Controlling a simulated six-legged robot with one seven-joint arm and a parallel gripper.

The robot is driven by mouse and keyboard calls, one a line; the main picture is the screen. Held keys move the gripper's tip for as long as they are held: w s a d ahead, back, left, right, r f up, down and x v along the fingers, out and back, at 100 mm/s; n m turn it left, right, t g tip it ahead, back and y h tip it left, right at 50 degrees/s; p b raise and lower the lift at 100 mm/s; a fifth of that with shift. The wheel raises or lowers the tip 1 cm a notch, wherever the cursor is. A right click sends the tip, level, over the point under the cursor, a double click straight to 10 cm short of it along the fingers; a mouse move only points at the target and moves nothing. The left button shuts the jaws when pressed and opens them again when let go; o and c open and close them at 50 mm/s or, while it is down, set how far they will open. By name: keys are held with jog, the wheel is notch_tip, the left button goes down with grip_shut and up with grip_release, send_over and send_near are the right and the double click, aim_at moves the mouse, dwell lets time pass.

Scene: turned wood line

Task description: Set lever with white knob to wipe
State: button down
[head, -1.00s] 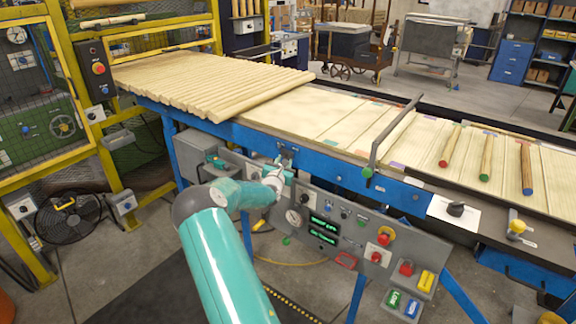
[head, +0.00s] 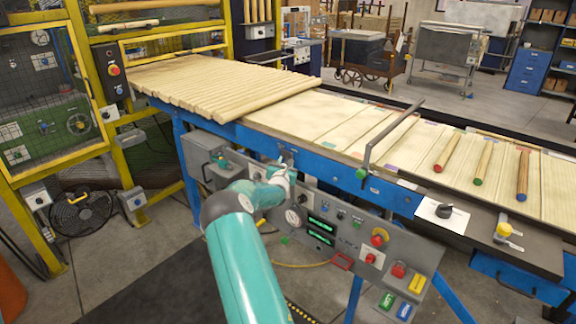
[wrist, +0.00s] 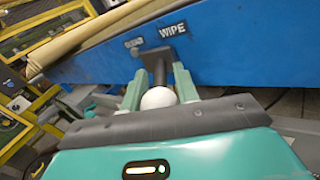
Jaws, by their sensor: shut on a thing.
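The lever with the white knob (wrist: 158,98) is on the blue rail (wrist: 230,50) in the wrist view. Its dark stem (wrist: 156,66) runs from the rail toward me and ends in the round white knob. A WIPE label (wrist: 172,30) is on the rail above and right of the stem. A second label (wrist: 134,43), blurred, is to its left. The stem's base lies between the two labels. My gripper (wrist: 160,76) is shut on the lever, one finger on each side of the knob.
Below the rail is a grey control panel (head: 345,225) with a gauge, displays and buttons. A black rotary knob (head: 444,210) and a yellow-knobbed lever (head: 503,230) are further right. Wooden rods (head: 220,80) lie on the line above. A fan (head: 82,215) stands at left.

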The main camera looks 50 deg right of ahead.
jog(key=shift+s+d, duration=0.1)
jog(key=shift+s, duration=0.05)
jog(key=c, duration=1.1)
grip_release()
jog(key=shift+s+a, duration=0.2)
jog(key=shift+a, duration=0.45)
jog(key=v, duration=1.2)
jog(key=shift+s+a, duration=0.15)
jog(key=shift+s, duration=0.05)
